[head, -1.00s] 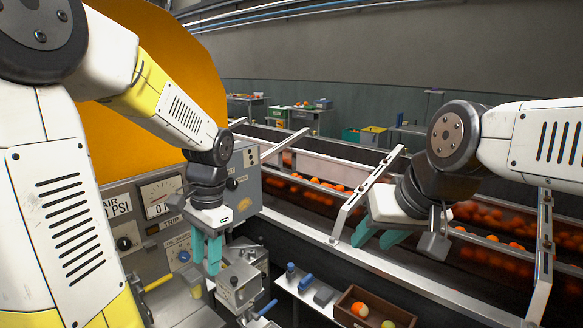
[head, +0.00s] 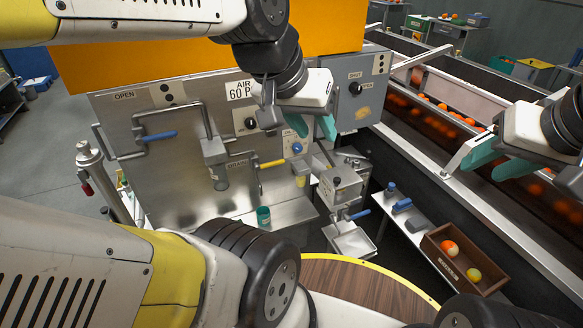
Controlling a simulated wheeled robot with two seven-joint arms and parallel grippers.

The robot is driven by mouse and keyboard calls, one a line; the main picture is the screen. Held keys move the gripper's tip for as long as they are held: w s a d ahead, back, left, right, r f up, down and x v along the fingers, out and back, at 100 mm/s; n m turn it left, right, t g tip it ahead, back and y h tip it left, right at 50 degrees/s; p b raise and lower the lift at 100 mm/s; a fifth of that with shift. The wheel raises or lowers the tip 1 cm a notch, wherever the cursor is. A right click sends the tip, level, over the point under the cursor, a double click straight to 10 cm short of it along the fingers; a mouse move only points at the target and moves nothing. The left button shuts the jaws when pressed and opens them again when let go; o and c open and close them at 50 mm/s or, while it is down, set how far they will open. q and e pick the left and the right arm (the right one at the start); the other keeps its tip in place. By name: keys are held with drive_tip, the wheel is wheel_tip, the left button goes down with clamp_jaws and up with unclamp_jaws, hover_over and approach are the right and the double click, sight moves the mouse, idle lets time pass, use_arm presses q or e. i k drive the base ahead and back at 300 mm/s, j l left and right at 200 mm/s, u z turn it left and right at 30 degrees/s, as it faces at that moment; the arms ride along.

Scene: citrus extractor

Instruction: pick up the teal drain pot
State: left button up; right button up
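The teal drain pot (head: 263,217) is a small cup standing upright on the steel ledge below the machine panel. It is below and left of the yellow-handled drain valve (head: 270,164). My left gripper (head: 313,127) is up in front of the panel's right part, above and right of the pot and well apart from it. Its teal fingers are spread with nothing between them. My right gripper (head: 498,160) is far to the right, over the conveyor edge. Its teal fingers are also apart and empty.
A pipe with a blue handle (head: 160,136) and a hanging outlet (head: 217,165) stick out left of the pot. A brown box (head: 465,258) with fruit sits on the shelf at right. A round wooden top (head: 365,285) is near me.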

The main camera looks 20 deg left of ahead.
sight(264, 214)
drive_tip(key=u, duration=1.15)
drive_tip(key=i+l+u, duration=0.3)
drive_tip(key=l, duration=0.2)
drive_tip(key=k+j+z, duration=0.3)
drive_tip(key=j, duration=0.15)
drive_tip(key=k+j+z, duration=0.25)
drive_tip(key=k+j, duration=0.1)
drive_tip(key=j, duration=0.05)
